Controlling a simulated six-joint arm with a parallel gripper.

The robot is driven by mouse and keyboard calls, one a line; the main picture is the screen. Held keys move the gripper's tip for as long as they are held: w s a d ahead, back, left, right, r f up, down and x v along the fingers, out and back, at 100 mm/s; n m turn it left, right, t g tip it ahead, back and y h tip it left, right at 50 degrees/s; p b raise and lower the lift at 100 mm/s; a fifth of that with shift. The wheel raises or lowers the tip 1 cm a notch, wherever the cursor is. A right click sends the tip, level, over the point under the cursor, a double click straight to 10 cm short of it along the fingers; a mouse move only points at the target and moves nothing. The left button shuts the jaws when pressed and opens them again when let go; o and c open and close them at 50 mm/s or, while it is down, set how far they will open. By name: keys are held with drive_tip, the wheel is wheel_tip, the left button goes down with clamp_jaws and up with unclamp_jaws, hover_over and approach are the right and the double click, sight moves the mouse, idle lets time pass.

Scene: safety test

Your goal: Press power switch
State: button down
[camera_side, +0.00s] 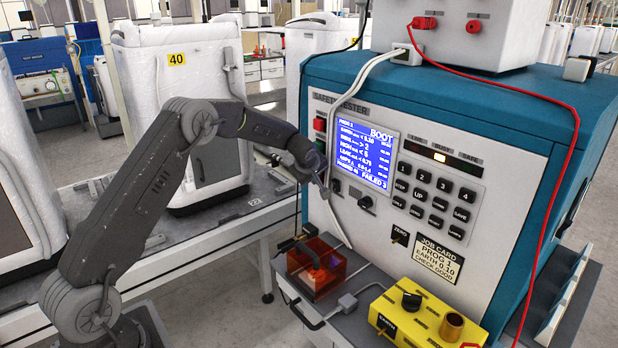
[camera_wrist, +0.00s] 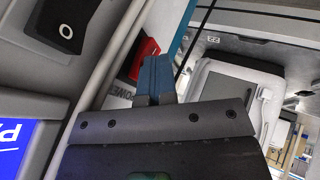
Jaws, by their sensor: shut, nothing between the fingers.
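The safety tester (camera_side: 405,240) is a blue and white cabinet with a lit screen (camera_side: 365,150) reading BOOT and FAILED. A red switch (camera_side: 320,124) sits left of the screen in the side view. In the wrist view a red switch part (camera_wrist: 145,57) shows beside a partly covered label that appears to read POWER.
A black part marked O (camera_wrist: 68,22) shows upper left in the wrist view. Dark knobs (camera_side: 366,202) and a keypad (camera_side: 432,195) are on the panel. An orange clear box (camera_side: 316,266) and yellow box (camera_side: 425,315) stand below. A white cable (camera_side: 333,115) hangs beside the screen.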

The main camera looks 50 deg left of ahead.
drive_tip(key=s+d+r, duration=0.3)
drive_tip(key=s+r, duration=0.3)
drive_tip(key=s, duration=0.4)
drive_tip(key=shift+d+r, duration=0.3)
drive_tip(key=shift+r, duration=0.05)
drive_tip(key=s+d+r+m, duration=0.4)
drive_tip(key=s+d+r, duration=0.2)
drive_tip(key=d+r, duration=0.1)
drive_tip(key=s+d+m+h, duration=0.1)
drive_tip(key=s+d+m, duration=0.3)
drive_tip(key=s, duration=0.4)
drive_tip(key=s+d+r+m+h, duration=0.1)
drive_tip(key=s+d+m, duration=0.3)
drive_tip(key=s, duration=0.4)
drive_tip(key=s+d+r+m+h, duration=0.1)
drive_tip(key=s+d+m+h, duration=0.1)
drive_tip(key=s+d+m, duration=0.3)
drive_tip(key=s+d, duration=0.1)
drive_tip(key=s, duration=0.2)
drive_tip(key=shift+s+r+g, duration=0.2)
drive_tip(key=shift+s+g, duration=0.05)
drive_tip(key=shift+g, duration=0.05)
